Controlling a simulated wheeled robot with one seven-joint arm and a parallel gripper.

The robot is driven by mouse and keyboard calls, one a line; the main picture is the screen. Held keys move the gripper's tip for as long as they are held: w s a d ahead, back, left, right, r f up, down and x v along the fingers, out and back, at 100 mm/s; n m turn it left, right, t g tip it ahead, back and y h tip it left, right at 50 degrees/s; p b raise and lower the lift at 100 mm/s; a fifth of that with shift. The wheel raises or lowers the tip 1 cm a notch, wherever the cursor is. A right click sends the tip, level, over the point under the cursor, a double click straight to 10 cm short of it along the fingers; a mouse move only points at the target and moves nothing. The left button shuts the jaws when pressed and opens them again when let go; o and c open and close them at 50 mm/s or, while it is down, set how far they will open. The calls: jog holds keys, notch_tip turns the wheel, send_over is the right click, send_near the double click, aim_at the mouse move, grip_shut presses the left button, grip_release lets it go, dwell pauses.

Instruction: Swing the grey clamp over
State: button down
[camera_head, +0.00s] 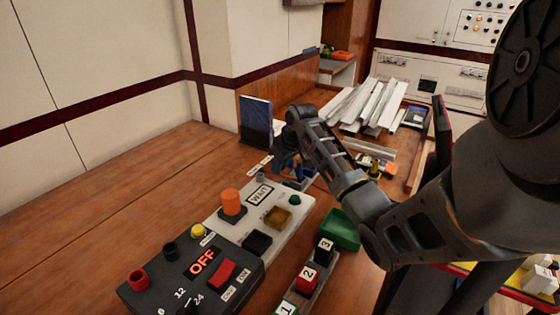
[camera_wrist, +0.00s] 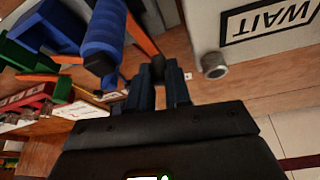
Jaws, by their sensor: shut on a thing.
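My gripper (camera_head: 294,172) reaches down at the far end of the white WAIT board (camera_head: 299,222). In the wrist view my gripper (camera_wrist: 158,82) has its fingers close together on a dark grey, round-ended piece (camera_wrist: 158,64), which looks like the handle of the grey clamp. The rest of the clamp is hidden by the fingers and the arm, so which way it lies cannot be told. A short grey cylinder (camera_wrist: 214,66) stands just right of the fingertips, apart from them; it also shows in the head view (camera_head: 260,177).
A blue cylinder (camera_wrist: 103,38) is close left of the fingers. The board carries an orange knob (camera_head: 231,203) and buttons. A dark OFF panel (camera_head: 190,282), a green tray (camera_head: 341,230) and numbered blocks (camera_head: 307,278) are nearer. Metal strips (camera_head: 370,105) lie behind. The left tabletop is clear.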

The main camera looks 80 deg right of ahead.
jog(key=shift+a+r+n+y+p, duration=0.15)
jog(key=shift+a+n+y+p, duration=0.2)
jog(key=shift+n+p, duration=0.4)
jog(key=n, duration=0.2)
jog(key=n+y, duration=0.1)
jog(key=shift+a+n+y+p, duration=0.25)
jog(key=shift+a+n+p, duration=0.1)
jog(key=shift+a, duration=0.05)
jog(key=shift+s+a+n+y, duration=0.2)
jog(key=shift+n+y, duration=0.1)
jog(key=shift+n, duration=0.55)
jog(key=shift+s+a+n+y, duration=0.15)
jog(key=shift+n+y, duration=0.15)
jog(key=shift+n, duration=0.6)
jog(key=shift+s+a+n+y, duration=0.2)
jog(key=shift+n+y, duration=0.1)
jog(key=shift+n, duration=0.55)
jog(key=c, duration=1.1)
grip_release()
jog(key=shift+o, duration=0.2)
jog(key=v, duration=0.7)
jog(key=shift+r, duration=0.2)
